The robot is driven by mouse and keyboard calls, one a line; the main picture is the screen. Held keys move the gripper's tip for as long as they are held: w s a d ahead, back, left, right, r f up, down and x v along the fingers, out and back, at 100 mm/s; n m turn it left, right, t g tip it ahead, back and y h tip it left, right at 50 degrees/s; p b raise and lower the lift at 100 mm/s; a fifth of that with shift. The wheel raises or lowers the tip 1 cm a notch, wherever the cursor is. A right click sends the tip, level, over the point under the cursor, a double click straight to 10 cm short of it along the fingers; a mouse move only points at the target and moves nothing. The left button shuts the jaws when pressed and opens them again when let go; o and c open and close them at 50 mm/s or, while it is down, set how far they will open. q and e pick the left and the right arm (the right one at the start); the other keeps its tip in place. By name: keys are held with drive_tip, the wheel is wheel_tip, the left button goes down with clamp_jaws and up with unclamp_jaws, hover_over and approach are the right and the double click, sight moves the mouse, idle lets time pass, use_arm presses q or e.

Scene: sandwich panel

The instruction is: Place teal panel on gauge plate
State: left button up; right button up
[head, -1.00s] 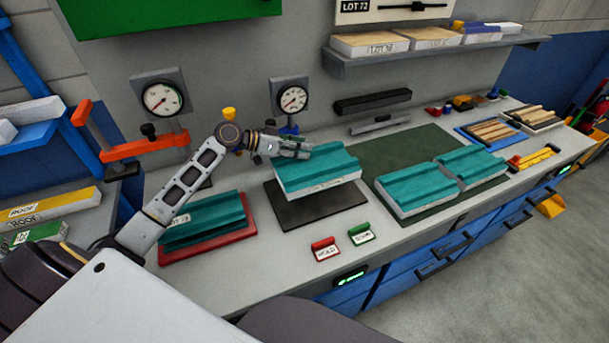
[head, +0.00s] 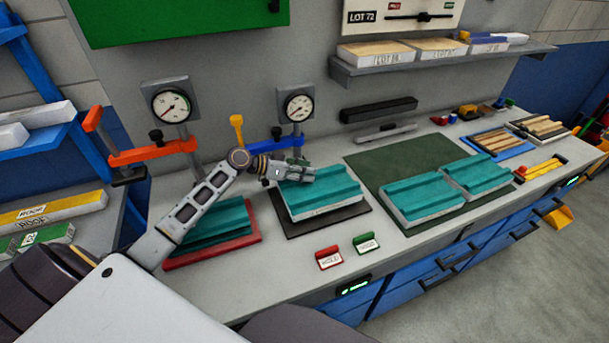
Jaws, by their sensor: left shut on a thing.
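A teal panel (head: 322,191) with ribs on top and a pale core along its side is at the middle of the bench. My left gripper (head: 306,175) is shut on its far left edge. The panel is over the black gauge plate (head: 295,229), roughly level. The plate's front and right margins show around it. The panel looks to be on or just above the plate; I cannot tell whether they touch. My gripper hides part of the panel's far edge. My right gripper is not in view.
Another teal panel (head: 215,226) lies on a red plate (head: 247,237) at left. Two more (head: 424,195) lie on a green mat (head: 390,152) at right. Dial gauges (head: 299,108) with orange and blue clamps stand behind. Red (head: 328,258) and green (head: 366,243) labels stand in front.

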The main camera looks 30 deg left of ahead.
use_arm(q)
drive_tip(key=shift+f, duration=0.9)
drive_tip(key=shift+f, duration=0.1)
drive_tip(key=o, duration=1.3)
drive_tip(key=shift+o, duration=0.2)
